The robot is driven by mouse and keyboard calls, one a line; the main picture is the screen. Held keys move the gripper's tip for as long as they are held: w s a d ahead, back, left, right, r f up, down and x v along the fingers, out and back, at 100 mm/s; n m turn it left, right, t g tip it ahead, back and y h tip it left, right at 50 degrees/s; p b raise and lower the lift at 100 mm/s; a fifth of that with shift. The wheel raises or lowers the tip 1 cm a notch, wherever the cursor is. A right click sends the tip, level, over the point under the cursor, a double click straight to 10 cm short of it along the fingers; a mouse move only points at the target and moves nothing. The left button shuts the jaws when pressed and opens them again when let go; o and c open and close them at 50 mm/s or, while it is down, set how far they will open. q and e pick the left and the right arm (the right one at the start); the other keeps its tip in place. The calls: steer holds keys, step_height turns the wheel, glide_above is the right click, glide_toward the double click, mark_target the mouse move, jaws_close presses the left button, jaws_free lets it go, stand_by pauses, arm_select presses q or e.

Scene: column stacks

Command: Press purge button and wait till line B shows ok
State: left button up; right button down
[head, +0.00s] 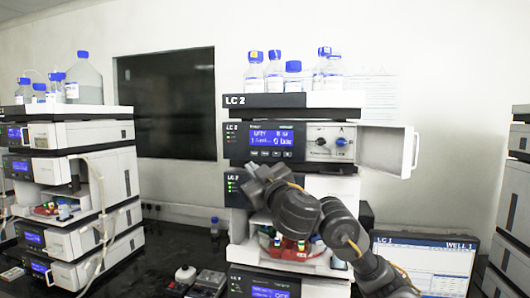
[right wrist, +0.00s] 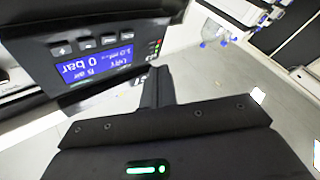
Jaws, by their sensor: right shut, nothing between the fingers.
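The LC 2 stack's pump module (head: 235,142) has a lit blue display (head: 271,139), which also shows upside down in the right wrist view (right wrist: 95,67). It reads 0 bar, and the smaller text looks like "DRY" and "B air". A row of small buttons (head: 270,153) sits below the display; these buttons (right wrist: 95,43) also show in the wrist view, but I cannot read which is purge. My right gripper (head: 252,172) is shut and empty, just below the button row. Its closed fingers (right wrist: 157,84) appear beside the module's edge, apart from the buttons. My left gripper is out of view.
A small door (head: 386,150) stands open at the module's right. Blue-capped bottles (head: 274,72) stand on top of the stack. A dark bench (head: 180,240) lies between.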

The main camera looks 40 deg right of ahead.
steer(key=shift+s+a+r, duration=0.1)
steer(key=shift+s+r, duration=0.55)
steer(key=shift+r, duration=0.2)
steer(key=b, duration=0.6)
glide_toward(257, 149)
steer(key=w+a, duration=0.1)
steer(key=w, duration=0.2)
steer(key=shift+w+d+r, duration=0.25)
steer(key=shift+d+r, duration=0.1)
steer(key=shift+d, duration=0.2)
steer(key=shift+d, duration=0.1)
stand_by(0.8)
steer(key=shift+w+d, duration=0.25)
steer(key=shift+w, duration=0.05)
